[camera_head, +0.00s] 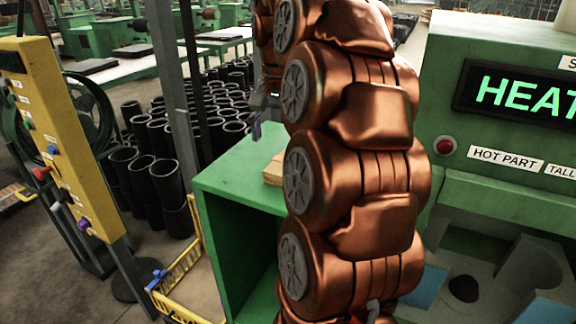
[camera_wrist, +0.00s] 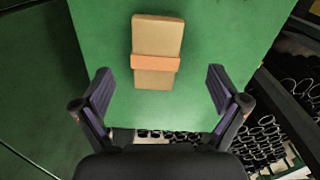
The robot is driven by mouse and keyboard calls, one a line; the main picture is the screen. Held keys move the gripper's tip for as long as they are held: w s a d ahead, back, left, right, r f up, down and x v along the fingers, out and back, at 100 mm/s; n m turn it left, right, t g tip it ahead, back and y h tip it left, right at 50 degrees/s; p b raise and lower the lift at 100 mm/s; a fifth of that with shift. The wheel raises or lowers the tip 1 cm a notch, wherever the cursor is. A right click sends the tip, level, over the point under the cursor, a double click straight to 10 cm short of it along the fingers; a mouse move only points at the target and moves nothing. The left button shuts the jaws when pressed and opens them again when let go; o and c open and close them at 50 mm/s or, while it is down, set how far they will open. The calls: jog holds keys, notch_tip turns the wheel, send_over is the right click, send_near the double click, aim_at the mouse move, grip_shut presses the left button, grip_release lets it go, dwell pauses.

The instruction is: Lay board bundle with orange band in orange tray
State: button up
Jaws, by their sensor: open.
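The board bundle (camera_wrist: 157,38) is a tan, flat block with an orange band (camera_wrist: 155,63) around it. It lies on a green surface (camera_wrist: 220,38) in the wrist view, ahead of my gripper and roughly between the lines of its fingers. My gripper (camera_wrist: 161,90) is open and empty, its two dark purple-grey fingers spread wide and apart from the bundle. In the head view a small edge of the bundle (camera_head: 273,170) shows on the green cabinet top, and my copper arm hides the rest. No orange tray can be made out.
A green machine with a HEAT display (camera_head: 520,90) stands at the right. A yellow control post (camera_head: 55,130) and a yellow rail (camera_head: 178,275) stand at the left. Several black rubber sleeves (camera_head: 165,180) stand on the floor behind. The green surface around the bundle is clear.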

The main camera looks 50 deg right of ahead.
jog(key=shift+s+d+r+m, duration=0.1)
jog(key=shift+d+r+m, duration=0.2)
jog(key=shift+d, duration=0.35)
jog(key=shift+s+d+r+m, duration=0.1)
jog(key=shift+d+r+m, duration=0.15)
jog(key=shift+d, duration=0.35)
jog(key=shift+s+d+f, duration=0.1)
jog(key=shift+d, duration=0.2)
notch_tip(320, 180, down, 2)
jog(key=b, duration=0.2)
jog(key=shift+f+b, duration=0.25)
jog(key=shift+b, duration=0.1)
jog(key=shift+w+a+f+b, duration=0.1)
jog(key=shift+a+f+b, duration=0.1)
jog(key=shift+f+b, duration=0.2)
jog(key=shift+w+a+f+b, duration=0.15)
jog(key=shift+f+b, duration=0.1)
jog(key=shift+f, duration=0.15)
jog(key=shift+a+f+p, duration=0.15)
jog(key=shift+f+p, duration=0.2)
jog(key=shift+f, duration=0.1)
jog(key=shift+f+p, duration=0.4)
jog(key=shift+f, duration=0.85)
jog(key=shift+c, duration=0.3)
